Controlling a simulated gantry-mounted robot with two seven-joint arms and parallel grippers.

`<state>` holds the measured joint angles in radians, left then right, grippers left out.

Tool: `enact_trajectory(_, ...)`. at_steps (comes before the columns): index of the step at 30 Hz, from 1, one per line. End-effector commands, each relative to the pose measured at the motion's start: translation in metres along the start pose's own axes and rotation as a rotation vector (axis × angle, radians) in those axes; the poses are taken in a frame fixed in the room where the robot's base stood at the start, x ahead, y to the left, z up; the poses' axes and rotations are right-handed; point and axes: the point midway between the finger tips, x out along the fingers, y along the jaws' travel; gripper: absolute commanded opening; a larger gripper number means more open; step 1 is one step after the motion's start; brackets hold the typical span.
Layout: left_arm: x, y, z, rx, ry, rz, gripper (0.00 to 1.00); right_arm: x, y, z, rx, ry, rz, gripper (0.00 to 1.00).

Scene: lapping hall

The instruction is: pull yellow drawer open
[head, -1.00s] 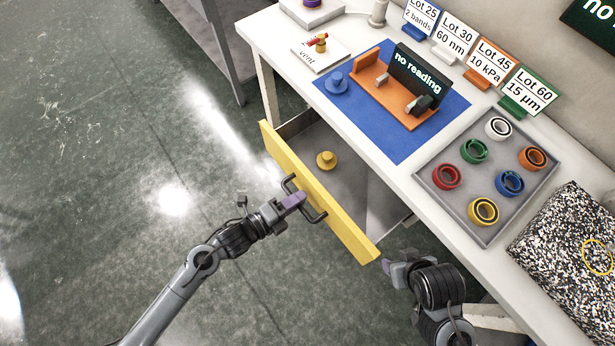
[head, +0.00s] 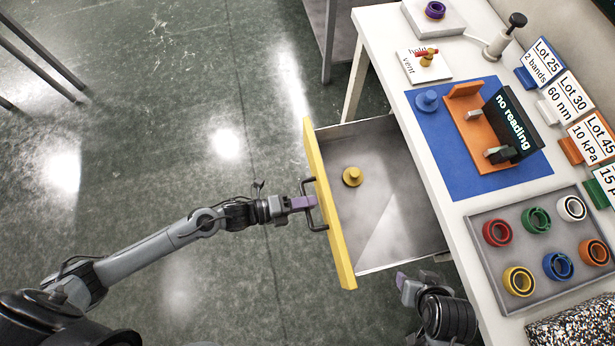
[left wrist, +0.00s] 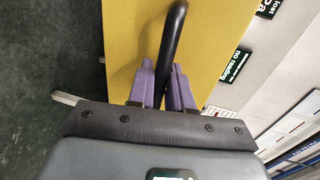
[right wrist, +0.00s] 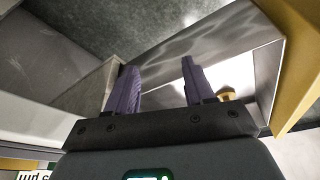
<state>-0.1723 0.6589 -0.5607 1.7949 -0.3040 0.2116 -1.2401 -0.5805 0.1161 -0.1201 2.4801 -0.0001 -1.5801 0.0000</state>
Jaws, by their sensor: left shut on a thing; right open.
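The yellow drawer (head: 328,205) stands pulled out from the white bench, its grey inside showing. A yellow knobbed piece (head: 352,177) sits in it. My left gripper (head: 308,203) is shut on the drawer's black handle (head: 311,216); in the left wrist view the purple fingers (left wrist: 164,85) close around the dark handle bar (left wrist: 172,45). My right gripper (head: 402,282) is open and empty below the drawer's near side, close to the bench. In the right wrist view its purple fingers (right wrist: 158,85) are apart, with the drawer's metal side (right wrist: 210,60) beyond them.
The white bench (head: 385,40) carries a blue mat (head: 465,180) with an orange stand (head: 472,128), and a grey tray (head: 490,285) of coloured rings. Sign cards line the back. The floor (head: 200,120) left of the drawer is clear.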

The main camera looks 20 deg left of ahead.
Motion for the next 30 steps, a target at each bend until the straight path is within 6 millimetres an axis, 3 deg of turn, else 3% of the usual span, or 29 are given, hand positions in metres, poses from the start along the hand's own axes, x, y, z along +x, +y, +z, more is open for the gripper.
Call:
enact_trajectory(2,0.000,0.000,0.000,0.000,0.000,0.000,0.00,0.000,0.000,0.000,-0.002,0.000,0.001,0.53)
enact_trajectory(3,0.000,0.000,0.000,0.000,0.000,0.000,0.22,0.000,0.001,0.000,-0.003,-0.001,0.002,0.53)
enact_trajectory(6,0.000,0.000,0.000,0.000,0.000,0.000,0.35,0.000,0.001,0.001,-0.005,-0.001,0.004,0.53)
enact_trajectory(19,-0.009,0.000,0.000,0.000,-0.001,0.002,0.35,-0.003,0.002,0.000,-0.007,-0.002,0.006,0.53)
enact_trajectory(30,-0.069,-0.001,-0.001,-0.001,0.001,0.005,0.35,-0.017,0.001,-0.005,-0.002,-0.001,0.001,0.53)
